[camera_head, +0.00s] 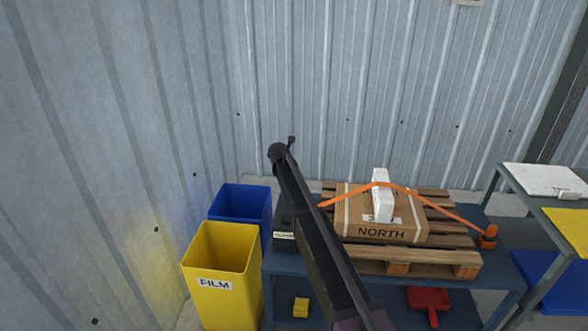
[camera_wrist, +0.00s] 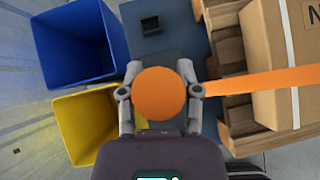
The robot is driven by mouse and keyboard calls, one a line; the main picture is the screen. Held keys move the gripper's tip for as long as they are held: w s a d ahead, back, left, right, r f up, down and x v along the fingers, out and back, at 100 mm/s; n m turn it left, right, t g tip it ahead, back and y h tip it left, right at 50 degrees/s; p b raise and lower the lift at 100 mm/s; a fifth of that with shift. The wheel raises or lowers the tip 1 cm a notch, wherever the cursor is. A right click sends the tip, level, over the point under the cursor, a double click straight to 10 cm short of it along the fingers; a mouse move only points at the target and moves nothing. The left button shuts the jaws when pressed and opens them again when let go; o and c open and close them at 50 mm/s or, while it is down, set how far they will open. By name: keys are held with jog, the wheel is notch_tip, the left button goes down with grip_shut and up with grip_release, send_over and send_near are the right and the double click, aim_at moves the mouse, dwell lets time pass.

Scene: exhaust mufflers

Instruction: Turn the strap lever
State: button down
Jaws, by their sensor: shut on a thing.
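In the wrist view my gripper (camera_wrist: 160,68) is shut on an orange round piece (camera_wrist: 160,98), with one finger at each side of it. An orange strap (camera_wrist: 262,82) runs from beside this piece to the right, over the box. In the head view the strap (camera_head: 440,208) passes over the cardboard box (camera_head: 382,235) marked NORTH, and its left end goes behind my arm. An orange fitting (camera_head: 488,237) sits at its right end. My arm hides my gripper and the held piece in the head view. I cannot tell which orange part is the lever.
The box lies on a wooden pallet (camera_head: 462,259) on a blue table (camera_head: 497,287). A white block (camera_head: 382,197) stands on the box under the strap. A blue bin (camera_head: 240,205) and a yellow FILM bin (camera_head: 222,265) stand left of the table.

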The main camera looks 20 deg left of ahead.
jog(key=shift+w, duration=0.15)
jog(key=shift+c, duration=1.5)
grip_release()
